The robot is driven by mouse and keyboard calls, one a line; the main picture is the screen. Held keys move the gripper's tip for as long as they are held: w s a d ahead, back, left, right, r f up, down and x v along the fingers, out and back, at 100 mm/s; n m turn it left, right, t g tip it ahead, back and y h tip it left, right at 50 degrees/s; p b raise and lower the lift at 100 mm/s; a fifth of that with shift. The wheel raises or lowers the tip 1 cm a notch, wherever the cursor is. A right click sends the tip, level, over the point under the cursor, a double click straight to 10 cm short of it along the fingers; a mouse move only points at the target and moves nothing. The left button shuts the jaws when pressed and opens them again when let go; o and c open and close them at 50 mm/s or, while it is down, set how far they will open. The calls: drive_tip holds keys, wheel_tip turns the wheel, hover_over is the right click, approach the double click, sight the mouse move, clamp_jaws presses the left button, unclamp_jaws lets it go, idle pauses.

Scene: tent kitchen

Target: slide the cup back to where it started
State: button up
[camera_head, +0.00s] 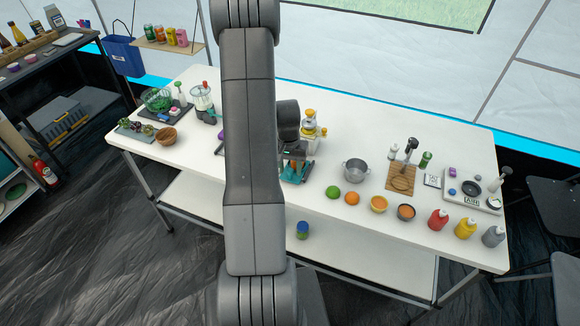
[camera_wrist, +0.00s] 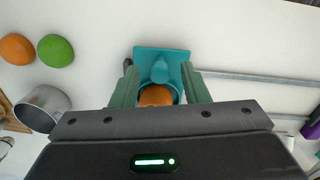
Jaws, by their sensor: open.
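A teal cup (camera_wrist: 178,90) with orange-brown contents shows low in the wrist view, between my two green fingers. A flat teal square (camera_wrist: 178,54) lies at it, on the white table. In the head view the teal patch (camera_head: 297,172) shows under my wrist near the middle of the table, partly covered. My gripper (camera_wrist: 162,75) is open, with one finger on each side of the cup. I cannot tell whether either finger touches it. The near part of the cup is hidden by the gripper body.
A green fruit (camera_head: 333,192) and an orange (camera_head: 351,198) lie to the right, with a metal pot (camera_head: 355,170) behind. Bowls and sauce bottles (camera_head: 438,220) stand farther right. A bottle with a yellow top (camera_head: 309,128) stands behind. Grey rails (camera_wrist: 250,78) run beside the square.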

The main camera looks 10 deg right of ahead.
clamp_jaws()
drive_tip(key=w+a, duration=0.1)
drive_tip(key=a, duration=0.1)
drive_tip(key=w+a+b, duration=0.1)
drive_tip(key=w+a, duration=0.1)
drive_tip(key=w+a+b, duration=0.1)
drive_tip(key=w+a, duration=0.1)
drive_tip(key=a, duration=0.1)
drive_tip(key=shift+a, duration=0.1)
drive_tip(key=shift+s, duration=0.1)
unclamp_jaws()
drive_tip(key=shift+r, duration=0.15)
wheel_tip(320, 180, up, 14)
drive_tip(key=b, duration=0.1)
drive_tip(key=shift+a+f+b, duration=0.2)
drive_tip(key=shift+b, duration=0.2)
